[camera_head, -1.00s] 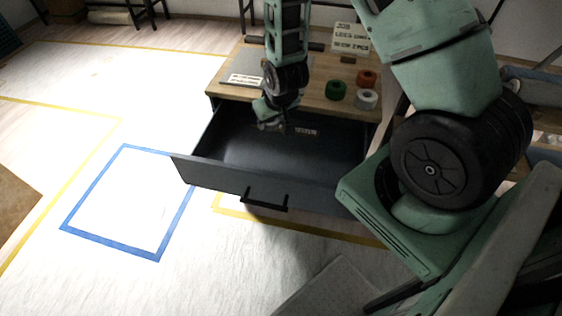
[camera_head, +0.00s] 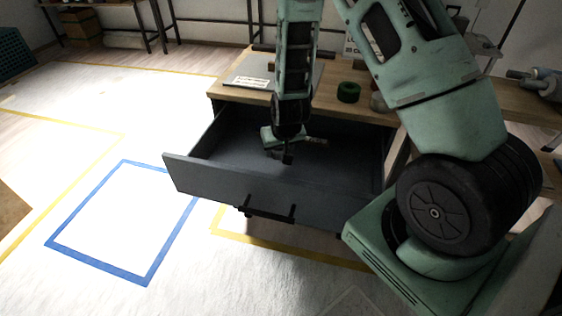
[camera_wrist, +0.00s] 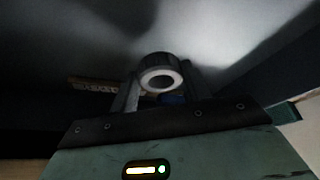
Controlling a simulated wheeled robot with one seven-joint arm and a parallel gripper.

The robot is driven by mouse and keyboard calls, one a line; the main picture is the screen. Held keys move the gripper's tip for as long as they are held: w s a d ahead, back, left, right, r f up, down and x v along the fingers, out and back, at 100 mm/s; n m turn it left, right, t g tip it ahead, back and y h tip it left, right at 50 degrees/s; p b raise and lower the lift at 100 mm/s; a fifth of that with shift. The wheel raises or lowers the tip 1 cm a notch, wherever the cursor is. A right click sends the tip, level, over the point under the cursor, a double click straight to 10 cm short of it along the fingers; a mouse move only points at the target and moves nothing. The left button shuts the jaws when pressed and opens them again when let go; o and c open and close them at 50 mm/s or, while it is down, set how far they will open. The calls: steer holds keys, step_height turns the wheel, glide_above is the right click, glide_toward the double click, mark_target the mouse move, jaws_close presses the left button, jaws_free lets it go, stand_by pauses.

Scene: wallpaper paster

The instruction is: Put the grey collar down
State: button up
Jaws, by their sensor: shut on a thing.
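The grey collar (camera_wrist: 153,62) is a short ring with a dark ribbed outside and a paler rim around its hole. In the wrist view it sits between the two fingers of my gripper (camera_wrist: 161,84), which is shut on it. In the head view my gripper (camera_head: 281,150) points down inside the open dark grey drawer (camera_head: 222,187), above its floor. The collar is too small and dark there to make out clearly. I cannot tell whether it touches the drawer floor.
A pale label strip (camera_head: 316,140) lies in the drawer behind my gripper.

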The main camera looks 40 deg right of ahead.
mark_target(280, 157)
steer(key=shift+f, duration=2.2)
steer(key=shift+b, duration=0.3)
steer(key=shift+f, duration=0.25)
steer(key=o, duration=1.1)
steer(key=shift+r, duration=0.1)
steer(key=shift+r, duration=0.1)
